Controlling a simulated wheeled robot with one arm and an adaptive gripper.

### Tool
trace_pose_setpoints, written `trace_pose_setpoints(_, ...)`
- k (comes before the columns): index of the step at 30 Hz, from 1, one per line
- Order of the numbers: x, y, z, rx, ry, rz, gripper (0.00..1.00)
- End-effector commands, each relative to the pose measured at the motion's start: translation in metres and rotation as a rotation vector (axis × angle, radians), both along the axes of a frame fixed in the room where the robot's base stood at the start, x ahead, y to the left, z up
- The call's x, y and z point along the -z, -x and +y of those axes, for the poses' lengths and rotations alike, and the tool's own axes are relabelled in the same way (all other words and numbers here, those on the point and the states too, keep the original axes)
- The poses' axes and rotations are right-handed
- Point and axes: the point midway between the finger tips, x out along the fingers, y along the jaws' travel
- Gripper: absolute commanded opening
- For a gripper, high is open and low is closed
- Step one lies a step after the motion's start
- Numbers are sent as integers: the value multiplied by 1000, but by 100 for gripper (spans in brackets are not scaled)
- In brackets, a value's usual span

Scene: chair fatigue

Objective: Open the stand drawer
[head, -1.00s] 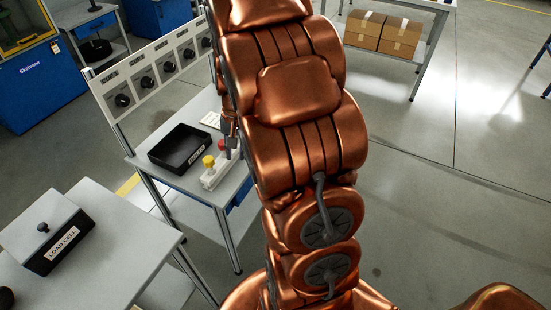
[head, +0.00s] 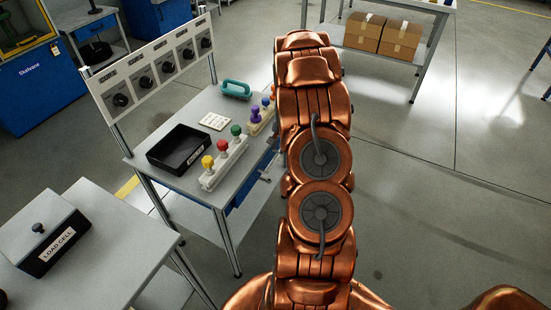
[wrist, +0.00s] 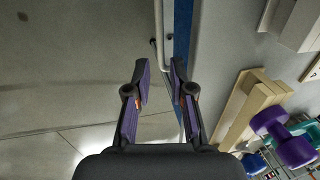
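The stand (head: 185,112) is a grey table with a blue drawer front (head: 240,194) under its top edge, partly hidden by my arm. In the wrist view the blue drawer front (wrist: 183,30) is a narrow strip along the stand's edge. A thin metal bar, looking like the drawer handle (wrist: 158,22), runs beside it. My gripper (wrist: 159,66) is open, with its two fingers apart. The bar passes between the fingertips; I cannot tell if they touch it. No clear gap shows at the drawer. In the head view my arm hides most of the gripper.
On the stand are a black tray (head: 178,165), a holder with coloured knobs (head: 210,183), a second holder (head: 254,128), a teal handle-shaped object (head: 236,87) and a dial panel (head: 150,75). A load cell table (head: 125,255) stands at left. Floor right of my arm is clear.

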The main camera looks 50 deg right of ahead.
Motion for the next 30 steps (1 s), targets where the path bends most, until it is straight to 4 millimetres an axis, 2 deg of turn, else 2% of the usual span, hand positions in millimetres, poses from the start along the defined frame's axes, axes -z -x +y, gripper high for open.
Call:
trace_pose_setpoints(5,12,-2,2,-1,-4,2,23)
trace_pose_setpoints(18,61,-11,5,-2,-3,2,23)
trace_pose_setpoints(24,72,-14,5,-2,1,0,23)
trace_pose_setpoints(30,73,-14,5,-2,1,0,23)
